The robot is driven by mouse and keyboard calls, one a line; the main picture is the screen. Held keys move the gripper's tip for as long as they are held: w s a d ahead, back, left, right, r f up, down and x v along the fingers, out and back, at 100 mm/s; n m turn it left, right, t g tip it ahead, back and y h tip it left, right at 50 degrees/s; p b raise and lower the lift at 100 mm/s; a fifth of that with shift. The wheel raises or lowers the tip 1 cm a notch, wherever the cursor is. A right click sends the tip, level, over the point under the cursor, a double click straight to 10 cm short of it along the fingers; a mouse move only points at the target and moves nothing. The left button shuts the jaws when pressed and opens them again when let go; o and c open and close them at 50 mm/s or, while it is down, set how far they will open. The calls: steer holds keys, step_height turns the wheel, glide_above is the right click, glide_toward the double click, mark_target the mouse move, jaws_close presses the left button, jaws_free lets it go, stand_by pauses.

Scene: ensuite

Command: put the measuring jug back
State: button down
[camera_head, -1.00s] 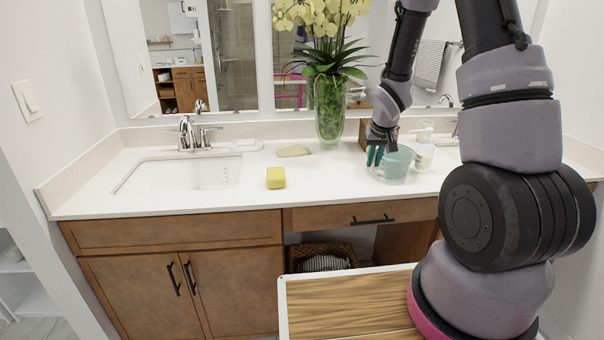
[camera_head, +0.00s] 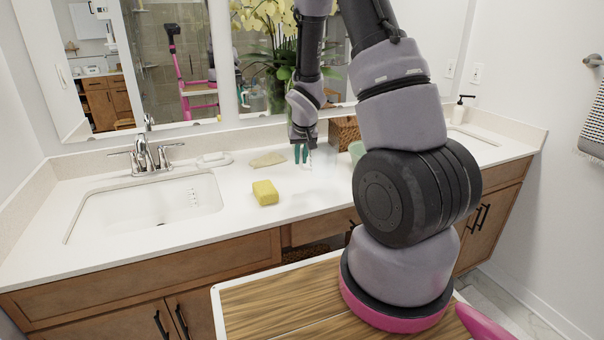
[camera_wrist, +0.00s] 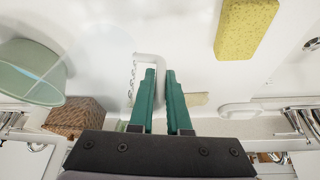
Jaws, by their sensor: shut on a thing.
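The clear measuring jug (camera_wrist: 92,62) is at the upper left of the wrist view, its outline faint, with small markings beside its pale handle. My gripper (camera_wrist: 160,78) is shut on the jug at this handle, between two green fingers. In the head view, my gripper (camera_head: 302,153) is over the counter behind the yellow sponge. The jug (camera_head: 320,172) is barely visible there, just right of the fingers. I cannot tell whether its base touches the counter.
A pale green bowl (camera_wrist: 28,72) stands near the jug, mostly behind my arm in the head view. A brown box (camera_head: 343,132) and flower vase stand behind. The yellow sponge (camera_head: 265,193) lies near the sink (camera_head: 150,212). Counter (camera_head: 235,215) is bare around the sponge.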

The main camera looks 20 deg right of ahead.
mark_target(302, 168)
steer(key=shift+f, duration=2.35)
steer(key=shift+f, duration=0.15)
steer(key=c, duration=0.9)
jaws_free()
steer(key=s+r+m, duration=0.1)
steer(key=s+r, duration=0.3)
steer(key=r, duration=0.6)
steer(key=s+r, duration=0.4)
steer(key=r, duration=0.6)
steer(key=s+a+r+t+y, duration=0.1)
steer(key=s+a+r, duration=0.1)
steer(key=s+r, duration=0.3)
steer(key=s+a+r+y, duration=0.1)
steer(key=s+a+r, duration=0.2)
steer(key=s+r, duration=0.3)
steer(key=s+a+r+m+t+y, duration=0.1)
steer(key=s+a+r, duration=0.1)
steer(key=s+r, duration=0.4)
steer(key=shift+s+a+t, duration=0.15)
steer(key=shift+s+t, duration=0.15)
steer(key=shift+s, duration=0.5)
